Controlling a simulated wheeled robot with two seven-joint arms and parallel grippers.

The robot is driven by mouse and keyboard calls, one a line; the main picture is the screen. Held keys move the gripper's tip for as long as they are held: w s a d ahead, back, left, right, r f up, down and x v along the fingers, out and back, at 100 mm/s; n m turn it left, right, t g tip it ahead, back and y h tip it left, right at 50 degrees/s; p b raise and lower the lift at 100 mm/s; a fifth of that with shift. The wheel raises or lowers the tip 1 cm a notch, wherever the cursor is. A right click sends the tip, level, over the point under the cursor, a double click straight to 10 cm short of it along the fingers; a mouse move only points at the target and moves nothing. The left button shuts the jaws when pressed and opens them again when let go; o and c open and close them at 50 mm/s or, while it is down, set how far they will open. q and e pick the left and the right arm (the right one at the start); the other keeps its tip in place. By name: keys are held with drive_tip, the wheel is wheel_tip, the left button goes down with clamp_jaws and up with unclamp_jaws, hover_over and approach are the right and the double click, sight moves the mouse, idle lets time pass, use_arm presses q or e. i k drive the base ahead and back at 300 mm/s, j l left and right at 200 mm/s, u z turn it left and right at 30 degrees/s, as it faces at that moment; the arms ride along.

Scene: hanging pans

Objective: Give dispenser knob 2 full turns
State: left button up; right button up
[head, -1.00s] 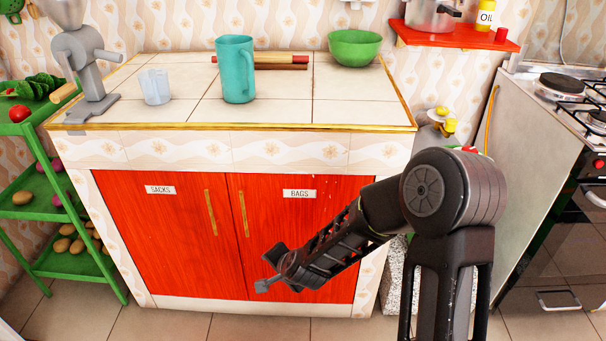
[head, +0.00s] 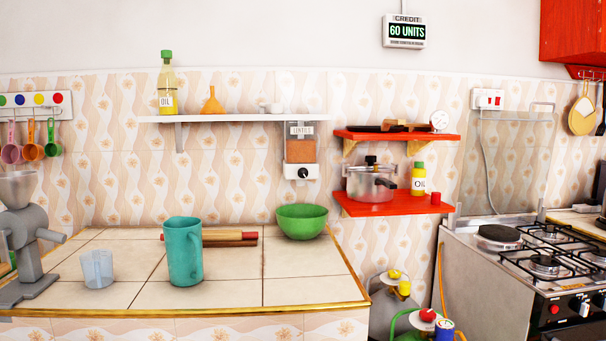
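A clear dispenser (head: 301,145) with orange-brown contents and a label that seems to read lentils hangs under the white wall shelf. Its round black knob (head: 303,173) sits on the white base at the bottom, with a light mark on its face. A green bowl (head: 302,221) stands on the counter below the dispenser. Neither of my grippers shows in the head view now, so nothing is seen touching the knob.
A teal jug (head: 184,251), a clear cup (head: 97,269), a rolling pin (head: 229,238) and a grey grinder (head: 27,236) stand on the tiled counter (head: 231,292). Red shelves (head: 393,207) with a pressure cooker (head: 371,183) are right of the dispenser. The counter's front right is clear.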

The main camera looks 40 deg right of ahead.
sight(302, 173)
drive_tip(key=i+l, duration=0.35)
drive_tip(key=z, duration=1.9)
